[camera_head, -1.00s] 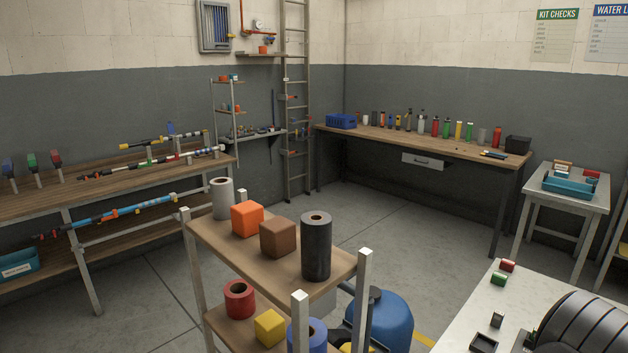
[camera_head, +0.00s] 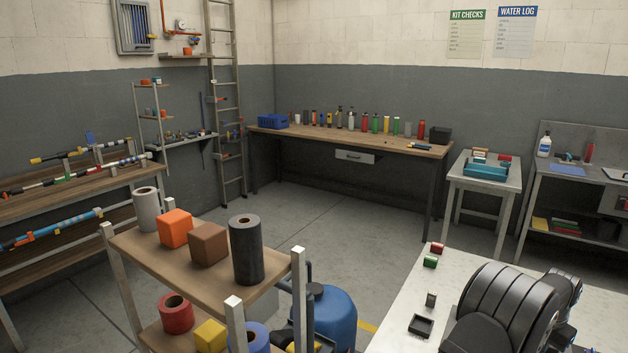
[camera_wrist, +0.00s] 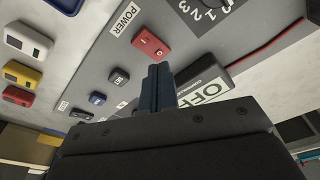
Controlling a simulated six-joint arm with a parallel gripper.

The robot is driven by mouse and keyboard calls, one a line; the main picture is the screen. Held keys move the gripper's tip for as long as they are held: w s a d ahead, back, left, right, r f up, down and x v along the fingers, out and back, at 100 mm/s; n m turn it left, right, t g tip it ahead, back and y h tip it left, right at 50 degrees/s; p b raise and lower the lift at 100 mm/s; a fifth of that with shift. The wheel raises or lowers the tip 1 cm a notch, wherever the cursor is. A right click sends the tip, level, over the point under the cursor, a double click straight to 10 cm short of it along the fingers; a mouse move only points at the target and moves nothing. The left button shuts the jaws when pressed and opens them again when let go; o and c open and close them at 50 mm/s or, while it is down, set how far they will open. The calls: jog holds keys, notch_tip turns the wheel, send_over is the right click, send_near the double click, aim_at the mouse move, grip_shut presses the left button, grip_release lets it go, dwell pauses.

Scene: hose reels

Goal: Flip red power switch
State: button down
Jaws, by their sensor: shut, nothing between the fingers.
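The red power switch (camera_wrist: 150,43) shows in the wrist view on a grey panel (camera_wrist: 95,45), beside a white label reading POWER. It is a small red rocker with white marks on its face. My gripper (camera_wrist: 159,70) is shut and empty, its dark fingers together. In the picture the fingertips lie just below the red switch; a gap shows between them, and I cannot tell the depth. The gripper does not show clearly in the head view, and I cannot make out the panel there.
Near the switch are a blue button (camera_wrist: 97,98), a black button (camera_wrist: 119,76), a dial (camera_wrist: 205,8) and an OFF sign (camera_wrist: 205,95). White, yellow and red pieces line the left. In the head view, a shelf cart (camera_head: 190,270) stands in front, with open floor behind it.

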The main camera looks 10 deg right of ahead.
jog(key=shift+r, duration=2.3)
jog(key=shift+f, duration=3.55)
jog(key=shift+r, duration=0.2)
jog(key=a+r+n+h, duration=0.1)
jog(key=a+r+n, duration=0.1)
jog(key=r, duration=1.1)
jog(key=w+a+r+n+t+h, duration=0.1)
jog(key=a+r+n, duration=0.1)
jog(key=r, duration=1.1)
jog(key=shift+w+a+h, duration=0.15)
jog(key=shift+a+h, duration=0.15)
jog(key=shift+a, duration=0.45)
jog(key=c, duration=2.2)
grip_release()
